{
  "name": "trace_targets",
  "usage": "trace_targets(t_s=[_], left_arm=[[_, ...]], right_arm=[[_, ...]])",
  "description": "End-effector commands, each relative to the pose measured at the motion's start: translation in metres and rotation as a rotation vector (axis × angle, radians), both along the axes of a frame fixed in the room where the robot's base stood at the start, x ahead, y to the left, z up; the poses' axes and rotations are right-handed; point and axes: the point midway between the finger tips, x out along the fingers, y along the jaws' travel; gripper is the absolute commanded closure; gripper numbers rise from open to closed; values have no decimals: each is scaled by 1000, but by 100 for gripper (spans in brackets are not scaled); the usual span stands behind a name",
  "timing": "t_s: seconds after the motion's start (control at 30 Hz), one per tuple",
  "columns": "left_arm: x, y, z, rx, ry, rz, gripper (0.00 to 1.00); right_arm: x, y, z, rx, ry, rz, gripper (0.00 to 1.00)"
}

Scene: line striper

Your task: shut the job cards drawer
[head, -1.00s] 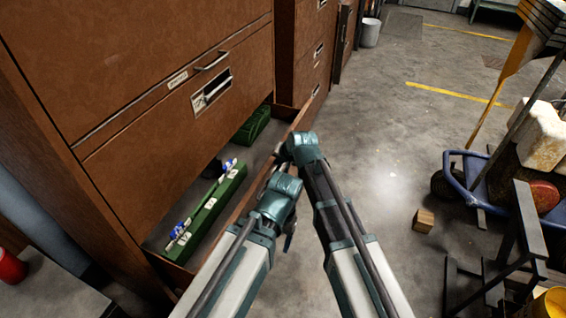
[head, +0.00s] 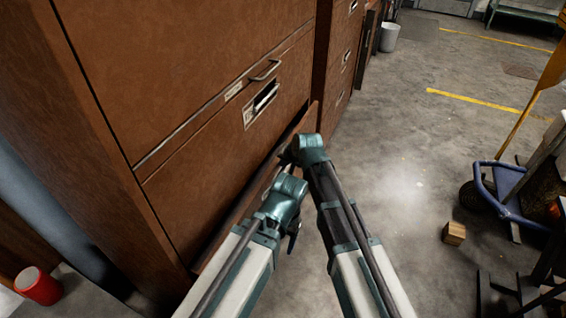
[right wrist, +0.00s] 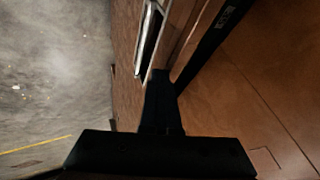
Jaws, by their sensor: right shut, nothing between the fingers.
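The low brown drawer (head: 247,200) at the bottom of the wooden cabinet stands out only slightly; its top edge shows as a slanted strip and its inside is hidden. I cannot read which drawer is labelled job cards. My right gripper (head: 287,157) is at the drawer's far end, partly hidden by its own wrist. In the right wrist view its shut, empty fingers (right wrist: 163,88) are close against brown panelling beside a metal handle (right wrist: 149,35); contact is unclear. My left arm is bent beside the drawer; its gripper is mostly hidden.
A shut drawer (head: 215,160) with a metal pull is above. A red can (head: 38,286) stands on the floor at left. A wooden block (head: 454,233) and a blue cart frame (head: 500,190) are at right. Floor between is clear.

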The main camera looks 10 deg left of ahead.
Motion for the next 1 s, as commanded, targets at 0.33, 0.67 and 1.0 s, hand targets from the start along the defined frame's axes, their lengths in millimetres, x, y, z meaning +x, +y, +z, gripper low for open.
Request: trace_targets(t_s=[0.33,0.67,1.0], left_arm=[[0,0,0,0,0,0,31],[0,0,0,0,0,0,31],[0,0,0,0,0,0,31]], right_arm=[[0,0,0,0,0,0,100],[0,0,0,1,0,0,100],[-14,-19,0,0,0,0,100]])
